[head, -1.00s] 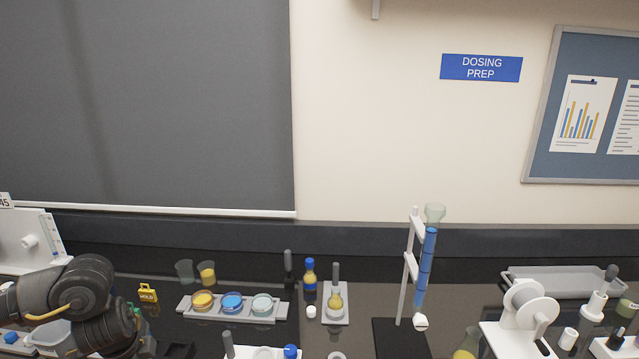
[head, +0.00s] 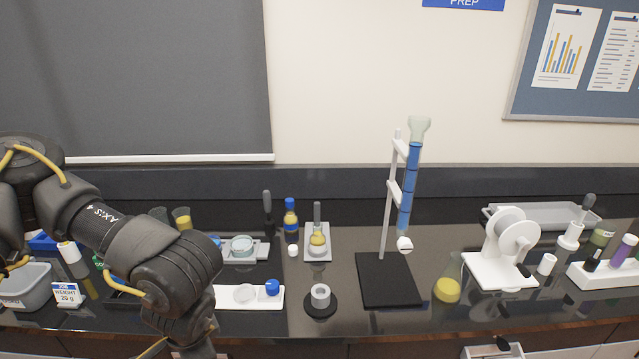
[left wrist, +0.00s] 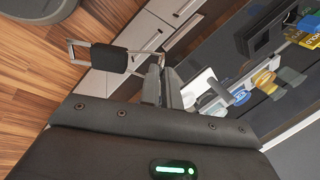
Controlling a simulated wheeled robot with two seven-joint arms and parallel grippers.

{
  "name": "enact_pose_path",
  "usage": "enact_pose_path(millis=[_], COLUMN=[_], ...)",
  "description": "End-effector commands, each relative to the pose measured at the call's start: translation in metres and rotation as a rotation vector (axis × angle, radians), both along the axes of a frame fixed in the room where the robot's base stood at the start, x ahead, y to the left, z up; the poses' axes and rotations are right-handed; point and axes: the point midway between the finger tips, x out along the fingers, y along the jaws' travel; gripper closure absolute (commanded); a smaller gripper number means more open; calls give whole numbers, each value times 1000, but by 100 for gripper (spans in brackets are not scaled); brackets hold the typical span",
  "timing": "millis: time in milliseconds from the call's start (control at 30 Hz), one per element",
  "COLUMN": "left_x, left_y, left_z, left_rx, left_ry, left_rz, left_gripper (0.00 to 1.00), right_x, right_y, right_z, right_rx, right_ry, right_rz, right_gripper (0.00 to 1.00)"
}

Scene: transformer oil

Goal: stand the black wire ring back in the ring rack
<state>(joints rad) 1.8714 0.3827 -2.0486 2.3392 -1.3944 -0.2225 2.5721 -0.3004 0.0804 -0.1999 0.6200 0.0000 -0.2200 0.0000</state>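I cannot make out the black wire ring or the ring rack with certainty in either view. My left gripper (left wrist: 163,82) shows in the left wrist view, its two dark fingers close together, in front of the pale drawer fronts. A black block (left wrist: 109,60) on a thin metal frame shows just left of its fingertips. My right gripper is not in view.
A stand on a black base (head: 388,280) holds a tall blue column (head: 409,185). A flask of yellow liquid (head: 447,288), a white reel device (head: 500,255) and a white tube rack (head: 603,277) are right of it. A white tray (head: 228,297) and a black disc (head: 320,309) lie left.

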Motion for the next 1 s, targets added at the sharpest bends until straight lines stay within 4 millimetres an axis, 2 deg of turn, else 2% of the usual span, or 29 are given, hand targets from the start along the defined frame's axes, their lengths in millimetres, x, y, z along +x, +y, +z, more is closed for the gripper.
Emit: enact_pose_path(millis=[33, 200, 1000], left_x=[7, 17, 18], left_y=[0, -5, -5], left_z=[1, 13, 16], left_rx=[-1, -1, 0], left_ry=[-5, -1, 0], left_rz=[-11, -35, -34], left_gripper=[100, 100, 100], right_x=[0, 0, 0], right_y=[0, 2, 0], right_z=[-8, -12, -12], right_rx=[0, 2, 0], right_ry=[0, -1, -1], right_rz=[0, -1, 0], right_gripper=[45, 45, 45])
